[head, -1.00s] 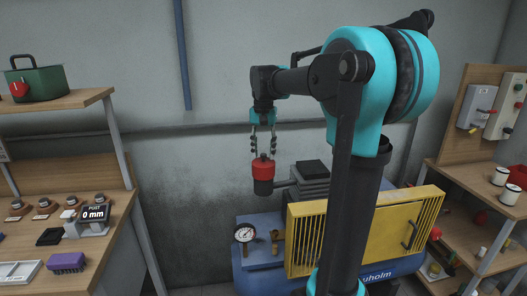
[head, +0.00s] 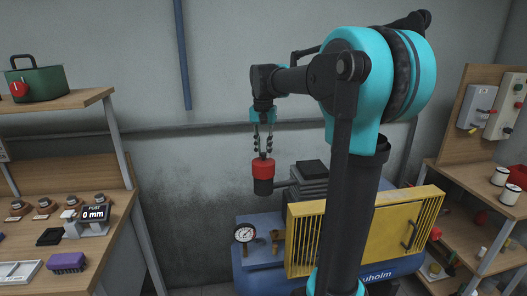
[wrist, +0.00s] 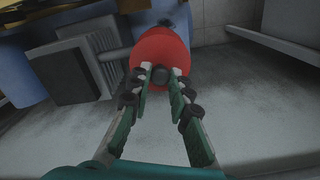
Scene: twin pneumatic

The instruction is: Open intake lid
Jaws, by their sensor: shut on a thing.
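The red intake lid (head: 263,170) sits on top of a dark upright intake cylinder (head: 263,187) beside the compressor. My gripper (head: 263,154) points straight down above the lid, with its fingertips at the small knob on the lid's top. In the wrist view, my gripper (wrist: 168,70) has its two fingers on either side of the dark round knob (wrist: 173,74), shut on it. The red lid (wrist: 160,47) spreads out beyond the fingertips. I see no gap between the lid and the cylinder in the head view. The knob is mostly hidden there by the fingers.
The blue compressor (head: 262,281) carries a pressure gauge (head: 244,234), a yellow slatted guard (head: 300,240) and a dark finned block (head: 311,184) beside the intake. Workbenches stand left (head: 117,235) and right (head: 452,204). The space above the lid is clear except for my arm.

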